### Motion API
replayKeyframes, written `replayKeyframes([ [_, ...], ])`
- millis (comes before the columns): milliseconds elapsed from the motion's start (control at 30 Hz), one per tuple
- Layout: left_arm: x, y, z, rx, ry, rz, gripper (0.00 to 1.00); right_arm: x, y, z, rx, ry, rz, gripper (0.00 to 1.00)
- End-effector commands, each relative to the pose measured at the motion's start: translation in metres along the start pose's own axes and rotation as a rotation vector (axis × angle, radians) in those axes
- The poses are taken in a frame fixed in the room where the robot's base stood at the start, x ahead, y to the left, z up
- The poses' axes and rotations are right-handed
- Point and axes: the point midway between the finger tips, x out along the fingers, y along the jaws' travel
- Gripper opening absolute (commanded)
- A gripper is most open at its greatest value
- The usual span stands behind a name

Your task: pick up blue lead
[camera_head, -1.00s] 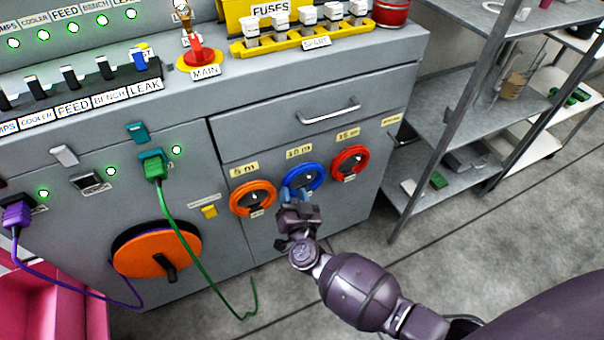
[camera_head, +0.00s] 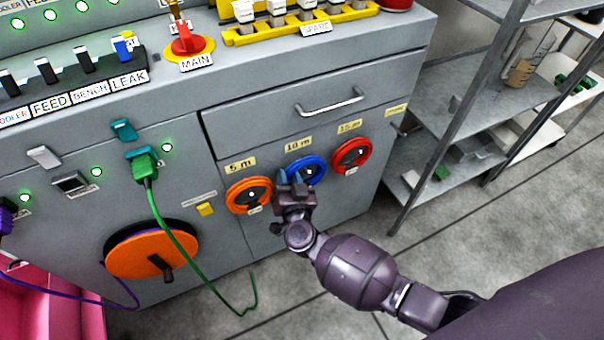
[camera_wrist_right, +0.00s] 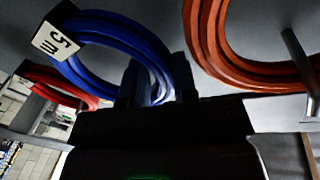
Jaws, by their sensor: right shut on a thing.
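The blue lead (camera_head: 318,172) is a coil on the grey cabinet front under the "10 m" label, between an orange coil and a red coil. My right gripper (camera_head: 288,185) is at the coil's lower left edge, shut on it, and hides part of it. In the right wrist view the blue lead (camera_wrist_right: 112,42) curves down to my right gripper (camera_wrist_right: 152,88), whose fingers are close against the strands. A white tag (camera_wrist_right: 55,40) with black lettering is on the coil. My left gripper is not in view.
The orange coil (camera_head: 232,195) hangs close left and the red coil (camera_head: 366,157) close right. A drawer handle (camera_head: 328,104) sticks out above. A green cable (camera_head: 185,235) hangs from its plug further left. A metal shelf rack (camera_head: 425,180) stands right; the floor between is clear.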

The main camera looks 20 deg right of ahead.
Motion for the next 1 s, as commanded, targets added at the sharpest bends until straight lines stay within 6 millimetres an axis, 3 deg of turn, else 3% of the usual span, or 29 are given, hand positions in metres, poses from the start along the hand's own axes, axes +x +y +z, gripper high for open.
replayKeyframes([
  [333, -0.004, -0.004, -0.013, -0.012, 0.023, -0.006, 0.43, -0.003, -0.006, -0.013, 0.003, 0.004, -0.003, 0.0],
  [533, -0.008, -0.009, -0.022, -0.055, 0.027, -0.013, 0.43, 0.0, -0.022, -0.052, 0.007, 0.016, -0.006, 0.0],
  [633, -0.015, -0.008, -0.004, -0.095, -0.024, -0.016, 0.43, 0.0, -0.03, -0.072, 0.007, 0.018, -0.006, 0.0],
  [700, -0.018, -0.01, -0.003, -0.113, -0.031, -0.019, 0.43, -0.002, -0.034, -0.083, 0.007, 0.015, -0.006, 0.0],
  [767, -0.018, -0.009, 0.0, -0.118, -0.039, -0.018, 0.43, -0.019, -0.026, -0.073, 0.001, 0.006, -0.002, 0.0],
  [1000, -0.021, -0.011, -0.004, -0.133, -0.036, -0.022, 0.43, -0.071, -0.014, -0.075, 0.001, 0.004, -0.002, 0.0],
])
